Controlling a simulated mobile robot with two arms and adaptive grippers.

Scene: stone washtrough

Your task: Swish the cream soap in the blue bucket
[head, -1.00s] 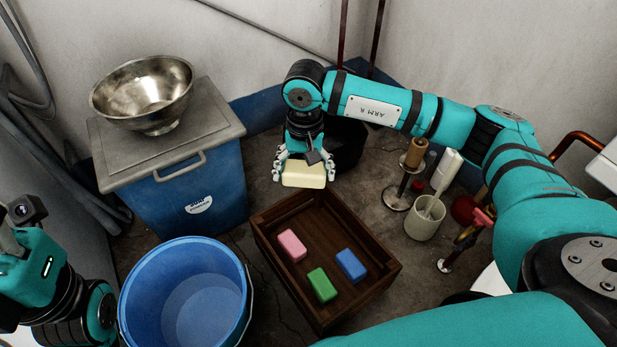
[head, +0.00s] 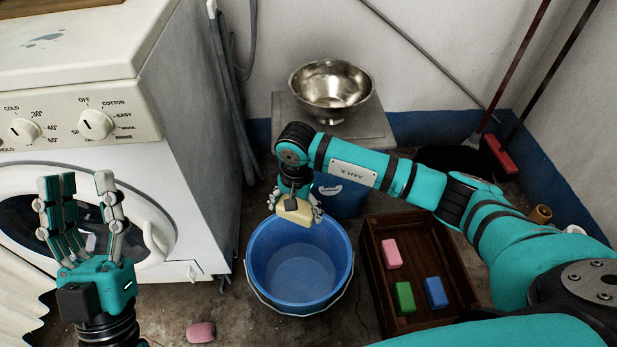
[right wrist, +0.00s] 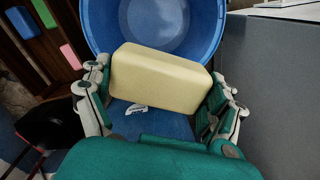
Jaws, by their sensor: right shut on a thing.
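The cream soap (head: 294,212) is a pale yellow block held by my right gripper (head: 297,203). In the right wrist view the soap (right wrist: 160,80) sits between the fingers of my right gripper (right wrist: 160,95), which are shut on its two ends. The blue bucket (head: 262,286) stands on the floor, and the soap is above its far rim in the head view. The bucket (right wrist: 215,30) also shows beyond the soap in the right wrist view. Its inside looks like it holds water. My left gripper (head: 82,215) is open, empty and raised at the left.
A wooden crate (head: 383,302) with pink, green and blue soaps stands right of the bucket. A pink soap (head: 201,332) lies on the floor. A washing machine (head: 200,150) fills the left. A metal bowl (head: 331,85) stands on a lidded bin (head: 385,130) behind.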

